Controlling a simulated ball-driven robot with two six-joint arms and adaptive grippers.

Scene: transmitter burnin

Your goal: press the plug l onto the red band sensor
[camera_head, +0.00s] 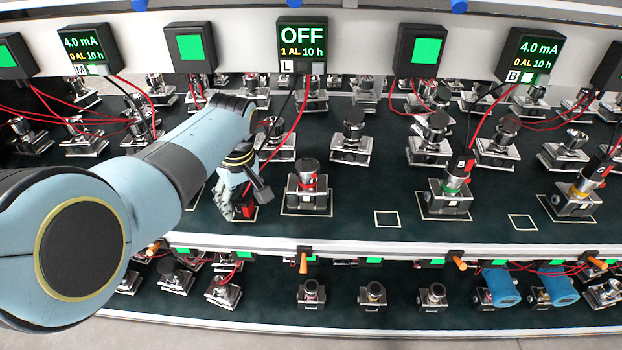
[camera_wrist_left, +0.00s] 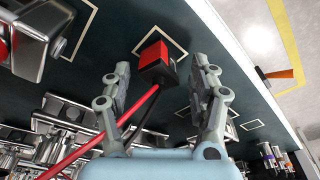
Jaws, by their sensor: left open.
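Plug L (camera_head: 247,211), a small black and red block with a red cable, rests on the dark shelf at an outlined square. It also shows in the left wrist view (camera_wrist_left: 157,62), just ahead of the fingertips. My left gripper (camera_head: 232,207) is open and points down beside the plug; its two fingers (camera_wrist_left: 160,78) lie either side of the plug's line, apart from it. The red band sensor (camera_head: 307,188) stands upright in a metal fixture right of the plug, with nothing on top. Part of a fixture, likely the same one, shows at upper left in the wrist view.
A display reading OFF with label L (camera_head: 302,45) hangs behind. A green band sensor (camera_head: 455,188) with a plug marked B stands to the right. Between them is an empty outlined square (camera_head: 387,219). A lower shelf (camera_head: 400,245) holds more sensors. Red cables hang around.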

